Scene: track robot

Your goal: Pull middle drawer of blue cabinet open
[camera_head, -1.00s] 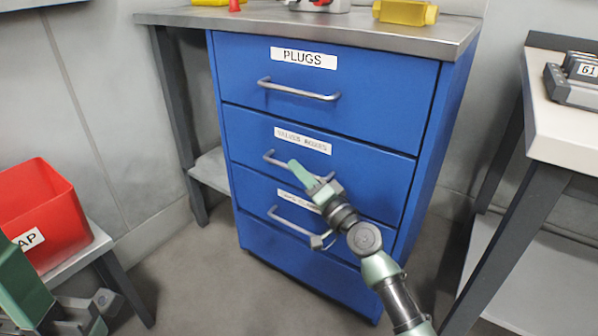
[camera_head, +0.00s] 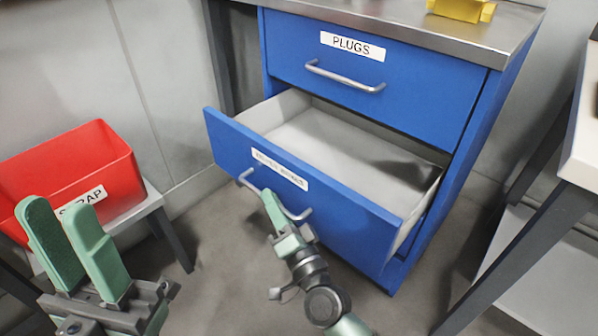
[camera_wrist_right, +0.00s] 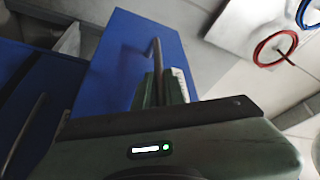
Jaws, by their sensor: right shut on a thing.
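The blue cabinet (camera_head: 385,80) stands ahead with its middle drawer (camera_head: 330,222) pulled well out, its pale interior showing empty where visible. The drawer's metal handle (camera_head: 247,182) runs across its front below a white label. My right gripper (camera_head: 272,212) is shut on this handle; in the right wrist view the fingers (camera_wrist_right: 160,88) close around the handle bar (camera_wrist_right: 156,55). My left gripper (camera_head: 70,240) is at the lower left, its two green fingers parted and empty, well away from the cabinet. The lowest drawer is mostly hidden behind the open one.
The top drawer (camera_head: 420,95), labelled PLUGS, is closed. A red SCRAP bin (camera_head: 75,165) sits on a small table (camera_head: 150,200) at the left. A white-topped table (camera_head: 580,150) stands at the right. A yellow object (camera_head: 460,10) lies on the cabinet top.

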